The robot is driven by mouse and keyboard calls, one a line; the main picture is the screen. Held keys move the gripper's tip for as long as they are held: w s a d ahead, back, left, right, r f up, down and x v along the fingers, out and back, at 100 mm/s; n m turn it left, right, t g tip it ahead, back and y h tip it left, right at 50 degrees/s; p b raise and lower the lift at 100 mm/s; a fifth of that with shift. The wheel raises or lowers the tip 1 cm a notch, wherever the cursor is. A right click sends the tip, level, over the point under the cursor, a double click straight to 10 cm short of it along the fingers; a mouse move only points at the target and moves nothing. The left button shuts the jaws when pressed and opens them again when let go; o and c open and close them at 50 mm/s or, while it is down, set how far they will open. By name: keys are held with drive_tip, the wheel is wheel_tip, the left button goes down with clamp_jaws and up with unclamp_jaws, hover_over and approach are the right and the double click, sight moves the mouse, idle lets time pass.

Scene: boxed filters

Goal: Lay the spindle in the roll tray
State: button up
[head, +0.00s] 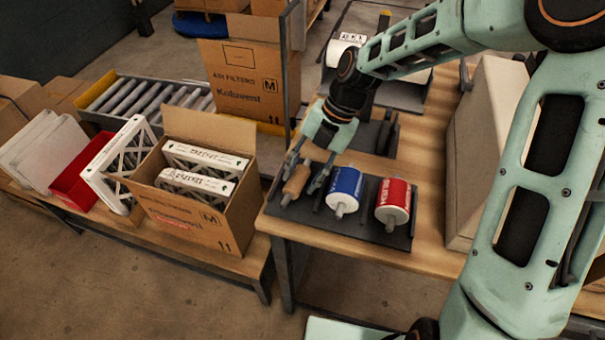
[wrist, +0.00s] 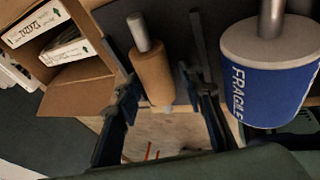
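The spindle, a brown cylinder (head: 296,183) with a grey end pin, is at the left end of a dark flat tray (head: 375,231) on the wooden bench. It also shows in the wrist view (wrist: 153,74). A blue roll (head: 346,187) and a red roll (head: 393,201) sit to its right on the same tray. My gripper (head: 307,177) reaches down with its fingers on either side of the spindle. In the wrist view the fingers (wrist: 163,95) are apart, with a gap showing on the right; contact on the left is unclear. The spindle's underside is hidden.
A carton of white filters (head: 196,212) stands on a lower bench to the left. A beige box (head: 478,150) stands at the bench's right. A second dark holder (head: 370,137) lies behind the rolls. The blue roll is close to my right finger.

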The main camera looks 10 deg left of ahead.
drive_tip(key=shift+o, duration=0.9)
drive_tip(key=v, duration=1.2)
